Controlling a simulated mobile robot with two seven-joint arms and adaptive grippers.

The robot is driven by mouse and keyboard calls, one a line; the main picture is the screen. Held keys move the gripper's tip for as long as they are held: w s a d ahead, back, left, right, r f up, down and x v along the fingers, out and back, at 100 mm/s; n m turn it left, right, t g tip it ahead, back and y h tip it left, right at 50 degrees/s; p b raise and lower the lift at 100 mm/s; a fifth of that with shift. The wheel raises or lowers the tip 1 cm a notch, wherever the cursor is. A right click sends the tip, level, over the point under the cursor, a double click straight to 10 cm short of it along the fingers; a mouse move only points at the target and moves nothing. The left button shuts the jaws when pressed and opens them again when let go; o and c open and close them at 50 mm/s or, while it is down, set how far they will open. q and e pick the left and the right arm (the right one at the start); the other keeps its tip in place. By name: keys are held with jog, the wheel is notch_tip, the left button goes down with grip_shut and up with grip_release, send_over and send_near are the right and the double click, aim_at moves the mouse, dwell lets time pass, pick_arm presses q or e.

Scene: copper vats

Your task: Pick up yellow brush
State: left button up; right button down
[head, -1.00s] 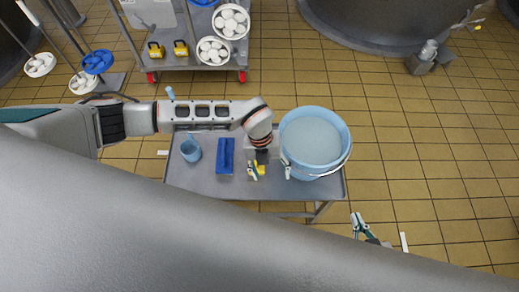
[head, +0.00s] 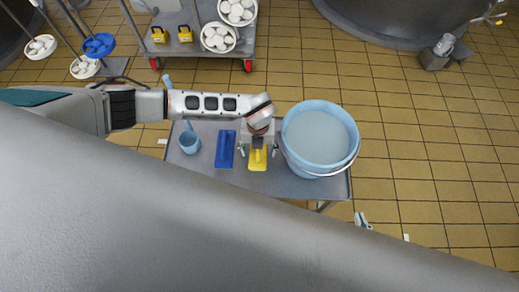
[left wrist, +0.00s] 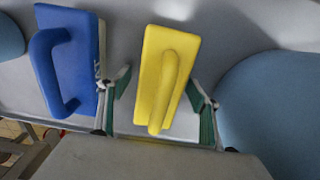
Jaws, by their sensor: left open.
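The yellow brush (head: 257,161) lies on the grey table, with its raised handle facing up; it also shows in the left wrist view (left wrist: 165,80). My left gripper (head: 258,149) is over the brush from above. In the left wrist view its two fingers stand open, one on each side of the brush, with gaps visible and nothing held. My right gripper (head: 361,218) shows only by a small tip past the table's front right corner; the rest is hidden behind my grey body, so its opening cannot be judged.
On the table (head: 205,173), a blue brush (head: 225,150) lies just left of the yellow one. A light blue jug (head: 189,142) stands further left. A large blue bucket (head: 318,142) stands close on the right. A wheeled cart (head: 190,58) stands behind.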

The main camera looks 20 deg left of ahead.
pick_arm(q)
jog(key=c, duration=1.3)
pick_arm(e)
jog(key=shift+w+r, duration=0.25)
pick_arm(q)
jog(key=shift+c, duration=0.2)
